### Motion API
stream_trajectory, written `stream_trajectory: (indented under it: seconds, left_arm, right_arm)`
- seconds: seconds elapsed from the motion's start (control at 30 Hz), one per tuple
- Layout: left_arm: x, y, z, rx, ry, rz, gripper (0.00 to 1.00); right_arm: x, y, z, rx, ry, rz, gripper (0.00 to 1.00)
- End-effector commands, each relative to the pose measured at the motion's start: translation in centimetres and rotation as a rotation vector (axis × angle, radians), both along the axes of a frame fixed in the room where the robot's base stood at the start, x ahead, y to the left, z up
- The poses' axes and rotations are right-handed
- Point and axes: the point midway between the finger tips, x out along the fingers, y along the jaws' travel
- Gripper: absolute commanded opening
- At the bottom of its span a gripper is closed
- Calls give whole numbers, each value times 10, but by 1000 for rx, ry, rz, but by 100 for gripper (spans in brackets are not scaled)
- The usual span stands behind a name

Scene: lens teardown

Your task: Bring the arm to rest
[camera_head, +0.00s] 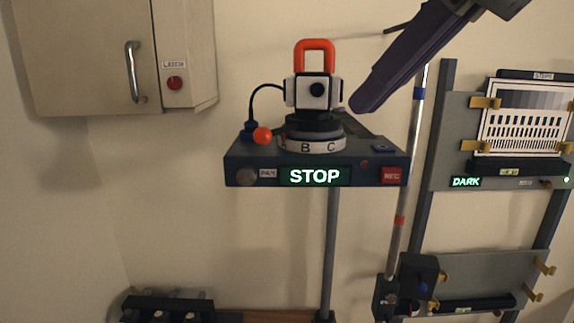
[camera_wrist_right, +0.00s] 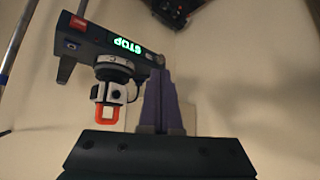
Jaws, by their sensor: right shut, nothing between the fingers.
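My right gripper (camera_head: 362,102) comes in from the top right in the head view, its purple fingers slanting down to the left. It is shut and empty, its tips just right of the white cube device (camera_head: 318,92) with the red-orange handle (camera_head: 315,52). I cannot tell whether the tips touch it. In the right wrist view the shut fingers (camera_wrist_right: 162,85) point towards the dark stand (camera_wrist_right: 105,38), and the cube (camera_wrist_right: 108,93) is beside them on the left. My left gripper is not in view.
The device sits on a ring marked B and C (camera_head: 312,145) on the dark stand (camera_head: 240,160), whose display reads STOP. A pole (camera_head: 402,200) and a rack with a chart (camera_head: 525,115) stand at right. A cabinet (camera_head: 90,50) hangs at upper left. The wall below it is bare.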

Motion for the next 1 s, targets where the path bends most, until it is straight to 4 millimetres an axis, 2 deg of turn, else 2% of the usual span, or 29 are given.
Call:
stream_trajectory:
  seconds: [0.27,0.47,0.57,0.7,0.83,0.9,1.0]
  left_arm:
    - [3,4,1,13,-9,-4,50]
    - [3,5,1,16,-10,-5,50]
    - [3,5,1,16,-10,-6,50]
    - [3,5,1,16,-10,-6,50]
    - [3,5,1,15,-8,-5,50]
    - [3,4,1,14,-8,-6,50]
    - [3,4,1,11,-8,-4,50]
  right_arm:
    - [-14,-1,-58,28,52,-43,0]
    - [-39,-9,-116,39,111,-117,0]
    - [-65,-20,-155,30,159,-186,0]
    - [-113,-46,-206,-23,235,-302,0]
    - [-160,-74,-238,-101,302,-395,0]
    - [-182,-87,-249,-145,331,-434,0]
    - [-204,-101,-257,-193,360,-468,0]
